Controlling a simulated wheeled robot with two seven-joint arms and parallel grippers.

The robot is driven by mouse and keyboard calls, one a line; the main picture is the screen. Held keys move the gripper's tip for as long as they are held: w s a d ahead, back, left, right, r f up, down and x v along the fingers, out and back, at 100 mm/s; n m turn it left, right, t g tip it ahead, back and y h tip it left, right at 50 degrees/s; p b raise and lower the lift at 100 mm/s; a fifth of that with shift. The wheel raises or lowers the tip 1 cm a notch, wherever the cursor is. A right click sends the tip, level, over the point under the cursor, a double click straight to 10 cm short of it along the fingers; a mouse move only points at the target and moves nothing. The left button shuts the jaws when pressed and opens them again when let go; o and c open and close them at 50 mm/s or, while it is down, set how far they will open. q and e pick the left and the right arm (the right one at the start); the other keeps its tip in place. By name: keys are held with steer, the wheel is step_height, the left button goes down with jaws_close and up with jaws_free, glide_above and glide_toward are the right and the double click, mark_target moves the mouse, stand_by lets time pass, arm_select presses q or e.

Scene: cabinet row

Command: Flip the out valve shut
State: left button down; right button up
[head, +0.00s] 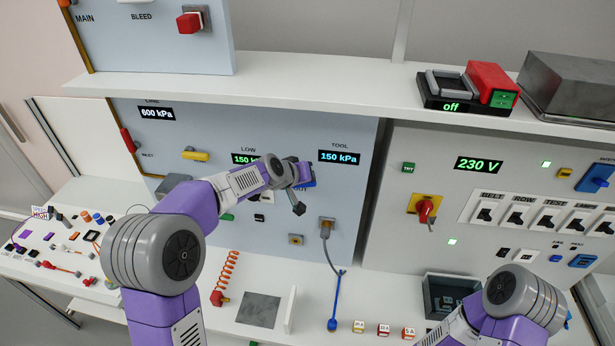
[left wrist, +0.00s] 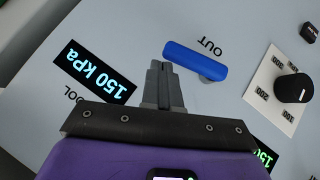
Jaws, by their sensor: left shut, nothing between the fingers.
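The out valve's blue lever handle (left wrist: 195,62) shows beside the OUT label in the left wrist view, on the grey-blue panel. In the head view only a small part of the blue handle (head: 309,183) shows beside my gripper. My left gripper (left wrist: 158,68) is shut and empty, with its fingertips close beside one end of the handle. I cannot tell whether they touch it. In the head view my left gripper (head: 301,174) is in front of the panel and hides most of the valve. My right gripper is not in view; only its arm shows.
The TOOL display (head: 339,157) reads 150 kPa. A black knob (left wrist: 290,88) on a white plate is near the valve. A yellow handle (head: 195,155) and a red inlet handle (head: 128,140) are farther left. A plugged grey cable (head: 330,250) hangs below; a shelf (head: 300,98) runs above.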

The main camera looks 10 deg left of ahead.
arm_select(q)
steer(key=shift+r, duration=0.5)
steer(key=s+a+r+p, duration=0.2)
steer(key=s+r, duration=0.5)
steer(key=r, duration=0.3)
steer(key=shift+a+r+p, duration=0.2)
steer(key=shift+r+p, duration=0.15)
steer(key=shift+p, duration=0.05)
